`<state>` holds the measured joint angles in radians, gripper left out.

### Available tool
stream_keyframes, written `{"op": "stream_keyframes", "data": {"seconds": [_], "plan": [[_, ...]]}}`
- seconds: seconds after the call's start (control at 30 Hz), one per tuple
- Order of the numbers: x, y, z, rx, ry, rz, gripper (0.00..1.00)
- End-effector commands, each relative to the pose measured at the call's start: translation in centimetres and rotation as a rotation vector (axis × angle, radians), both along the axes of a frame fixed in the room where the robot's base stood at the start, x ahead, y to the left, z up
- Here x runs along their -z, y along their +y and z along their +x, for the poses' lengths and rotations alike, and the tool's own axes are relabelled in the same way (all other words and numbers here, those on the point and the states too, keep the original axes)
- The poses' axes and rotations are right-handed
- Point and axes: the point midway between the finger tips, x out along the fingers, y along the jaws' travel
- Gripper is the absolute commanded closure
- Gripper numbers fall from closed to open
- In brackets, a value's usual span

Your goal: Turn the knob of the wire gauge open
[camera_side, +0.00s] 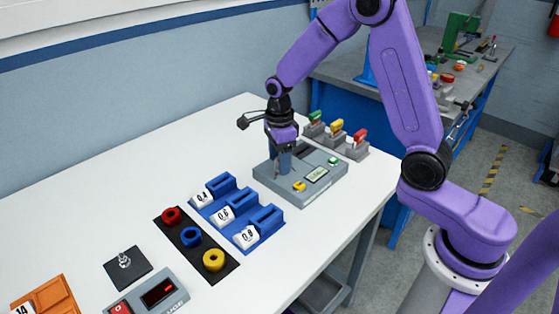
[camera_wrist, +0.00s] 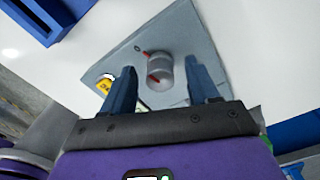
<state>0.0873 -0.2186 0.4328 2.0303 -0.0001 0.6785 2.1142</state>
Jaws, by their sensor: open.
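The wire gauge (camera_side: 322,192) is a flat grey box on the white table, with a small display and a yellow and a green part on top. In the wrist view its grey panel (camera_wrist: 185,32) shows the knob (camera_wrist: 160,72), a short grey cylinder with a red mark on it and another red mark on the panel beside it. My gripper (camera_side: 279,170) is over the left part of the gauge, pointing down. In the wrist view its blue fingers (camera_wrist: 159,66) are open, one on each side of the knob, with visible gaps. The side view hides the knob behind the fingers.
Three clamps with green, yellow and red tops (camera_side: 337,128) stand just behind the gauge. Blue numbered holders (camera_side: 236,212) lie in front. A black strip with coloured rings (camera_side: 192,246), a black pad (camera_side: 128,267) and an orange block (camera_side: 46,297) are farther left. The table's back left is clear.

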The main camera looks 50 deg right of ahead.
Motion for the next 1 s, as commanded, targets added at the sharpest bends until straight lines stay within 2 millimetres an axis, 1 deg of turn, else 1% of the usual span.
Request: {"op": "stream_keyframes", "data": {"seconds": [0.03, 0.13, 0.43, 0.47, 0.5, 0.57, 0.6, 0.83, 1.0], "plan": [[0.44, -0.03, -0.07, 0.000, 0.004, -0.001, 0.40], [0.87, -0.02, -0.03, 0.000, 0.000, 0.000, 0.40], [1.01, -0.01, -0.03, 0.000, 0.000, 0.000, 0.40], [1.01, -0.01, -0.03, 0.000, 0.000, 0.000, 0.50], [1.01, -0.01, -0.03, 0.000, 0.000, 0.000, 0.63], [1.00, 0.00, -0.02, 0.000, 0.000, 0.000, 0.83], [1.00, 0.00, -0.02, 0.000, 0.000, 0.000, 0.96], [0.98, 0.01, -0.02, -0.008, 0.000, 0.000, 0.96], [0.96, 0.04, -0.02, -0.055, 0.000, 0.000, 0.96]]}}
